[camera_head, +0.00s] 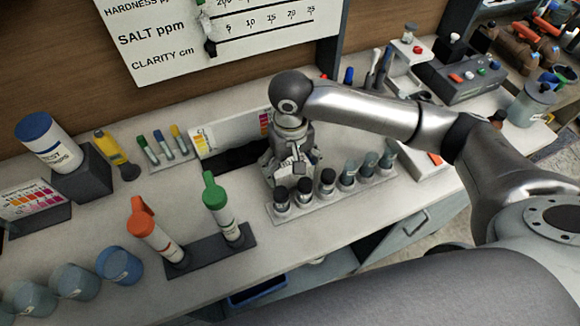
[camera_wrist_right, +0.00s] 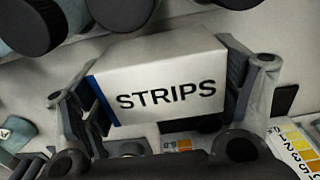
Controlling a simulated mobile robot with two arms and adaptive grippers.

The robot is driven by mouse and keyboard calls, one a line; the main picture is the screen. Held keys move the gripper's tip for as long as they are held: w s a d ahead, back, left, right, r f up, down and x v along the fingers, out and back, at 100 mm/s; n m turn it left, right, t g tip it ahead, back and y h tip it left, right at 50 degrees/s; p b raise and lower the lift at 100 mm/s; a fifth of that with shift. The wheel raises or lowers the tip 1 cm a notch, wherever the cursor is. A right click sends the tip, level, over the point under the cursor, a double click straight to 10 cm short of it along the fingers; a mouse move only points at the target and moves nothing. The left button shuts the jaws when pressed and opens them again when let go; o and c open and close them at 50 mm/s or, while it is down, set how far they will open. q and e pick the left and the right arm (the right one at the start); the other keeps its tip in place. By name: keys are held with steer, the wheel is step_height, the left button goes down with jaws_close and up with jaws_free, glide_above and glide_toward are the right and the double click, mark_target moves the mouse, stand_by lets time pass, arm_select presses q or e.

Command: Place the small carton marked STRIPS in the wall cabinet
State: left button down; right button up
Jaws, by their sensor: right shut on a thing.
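The small white carton marked STRIPS (camera_wrist_right: 160,75) has a blue band along its left edge in the wrist view. My right gripper (camera_wrist_right: 165,105) is shut on it, with one finger pad at each side. In the head view my right gripper (camera_head: 290,170) points down over the counter, just behind a rack of dark-capped bottles. The carton is mostly hidden by the gripper there. I cannot tell from these frames whether it touches the counter. I cannot make out the wall cabinet in either view. My left gripper is not in view.
The bottle rack (camera_head: 278,212) stands directly in front of my right gripper. A colour-chart panel (camera_head: 228,133) is behind it. Orange- and green-capped tubes (camera_head: 222,215) stand in a dark holder to the left. The counter's front left has several blue cups (camera_head: 75,282).

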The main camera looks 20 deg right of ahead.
steer(key=shift+f, duration=0.7)
steer(key=shift+f, duration=0.15)
steer(key=o, duration=0.9)
